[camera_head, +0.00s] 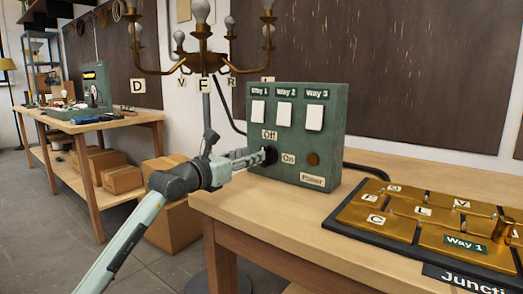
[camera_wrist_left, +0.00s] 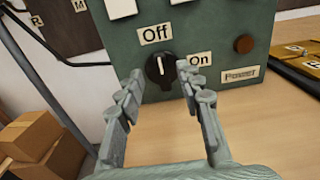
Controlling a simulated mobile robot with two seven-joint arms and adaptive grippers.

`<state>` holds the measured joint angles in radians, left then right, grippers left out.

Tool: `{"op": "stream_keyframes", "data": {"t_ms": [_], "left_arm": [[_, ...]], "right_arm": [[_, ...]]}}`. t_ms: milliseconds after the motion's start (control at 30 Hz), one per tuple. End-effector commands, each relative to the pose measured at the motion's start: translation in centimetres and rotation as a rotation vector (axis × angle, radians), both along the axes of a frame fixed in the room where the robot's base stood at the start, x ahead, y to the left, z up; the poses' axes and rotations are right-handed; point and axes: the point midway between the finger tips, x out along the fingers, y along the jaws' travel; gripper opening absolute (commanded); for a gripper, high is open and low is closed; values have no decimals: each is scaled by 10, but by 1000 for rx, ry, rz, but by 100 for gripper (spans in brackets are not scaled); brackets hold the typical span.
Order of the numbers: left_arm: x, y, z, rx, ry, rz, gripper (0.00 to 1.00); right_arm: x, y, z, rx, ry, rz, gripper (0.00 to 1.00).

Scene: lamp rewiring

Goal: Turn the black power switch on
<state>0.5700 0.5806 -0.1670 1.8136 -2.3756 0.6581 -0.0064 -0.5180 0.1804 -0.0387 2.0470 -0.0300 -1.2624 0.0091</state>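The black power switch (camera_wrist_left: 160,70) is a round knob on the front of the green control box (camera_head: 335,125). In the left wrist view its white pointer mark points roughly up, toward the "Off" label (camera_wrist_left: 155,34). The "On" label (camera_wrist_left: 199,57) is to its right. In the head view the knob (camera_head: 270,155) is partly hidden by my gripper. My left gripper (camera_wrist_left: 159,73) is open, with one finger on each side of the knob. I cannot tell whether the fingers touch it. My right gripper is not in view.
The box has three white rocker switches (camera_head: 285,114) and a brown round button or lamp (camera_head: 313,159). A gold junction board (camera_head: 400,228) lies on the wooden table (camera_head: 270,210) to the right. A chandelier (camera_head: 202,60) stands behind. Cardboard boxes (camera_head: 170,225) are on the floor left.

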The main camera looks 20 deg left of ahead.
Motion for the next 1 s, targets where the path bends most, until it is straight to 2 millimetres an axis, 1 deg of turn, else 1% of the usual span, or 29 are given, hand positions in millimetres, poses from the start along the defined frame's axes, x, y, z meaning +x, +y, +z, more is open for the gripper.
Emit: {"op": "stream_keyframes", "data": {"t_ms": [33, 100, 200, 300, 467, 633, 900, 933, 1000], "left_arm": [[9, -3, 2, -2, 1, 0, 36], [19, -7, 2, -2, 1, 0, 36], [31, -11, 2, -2, 0, 0, 36], [39, -14, 1, -1, 0, 0, 36], [43, -16, 0, -1, -1, -1, 36], [42, -16, 0, -1, -1, -1, 36], [42, -16, 0, -1, 0, -1, 3], [42, -16, 0, -1, 0, -1, 0], [42, -16, 0, -1, 0, -1, 0]], "right_arm": [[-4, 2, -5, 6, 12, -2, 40], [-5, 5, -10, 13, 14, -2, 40], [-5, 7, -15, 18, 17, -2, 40], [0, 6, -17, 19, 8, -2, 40], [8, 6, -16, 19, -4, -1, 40], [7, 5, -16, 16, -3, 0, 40], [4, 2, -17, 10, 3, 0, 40], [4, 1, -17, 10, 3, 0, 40], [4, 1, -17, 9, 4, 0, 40]]}}
